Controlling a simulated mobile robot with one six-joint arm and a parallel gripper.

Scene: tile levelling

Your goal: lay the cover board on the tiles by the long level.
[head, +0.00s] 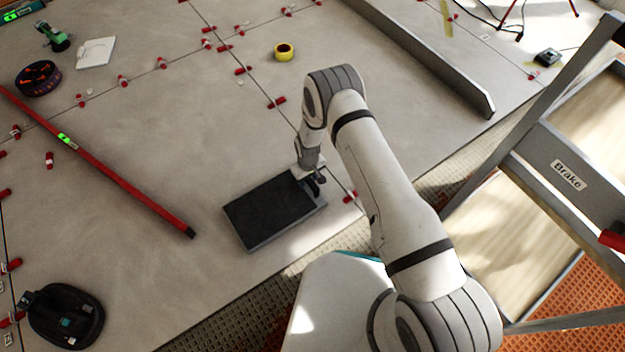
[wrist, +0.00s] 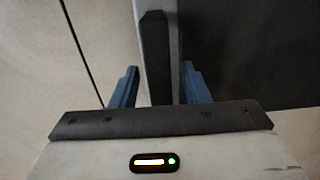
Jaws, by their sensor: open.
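The cover board (head: 270,212), a dark panel with a grey rim, appears to lie flat on the pale tiles near their front edge. The long level (head: 120,172) is a thin red bar with a lit green vial, lying diagonally on the tiles to the left, apart from the board. My gripper (head: 314,180) is at the board's upper right edge. In the wrist view, my gripper (wrist: 159,68) is open, one blue finger on each side of a dark upright bar on the board's grey rim. The board's dark face (wrist: 250,50) fills the right; contact with the fingers is unclear.
A black suction-cup-like tool (head: 65,315) sits at lower left. A yellow tape roll (head: 284,51), a grey metal rail (head: 430,60) and several red levelling clips stand on the tiles. A stepladder (head: 550,160) is at right. Tile between level and board is clear.

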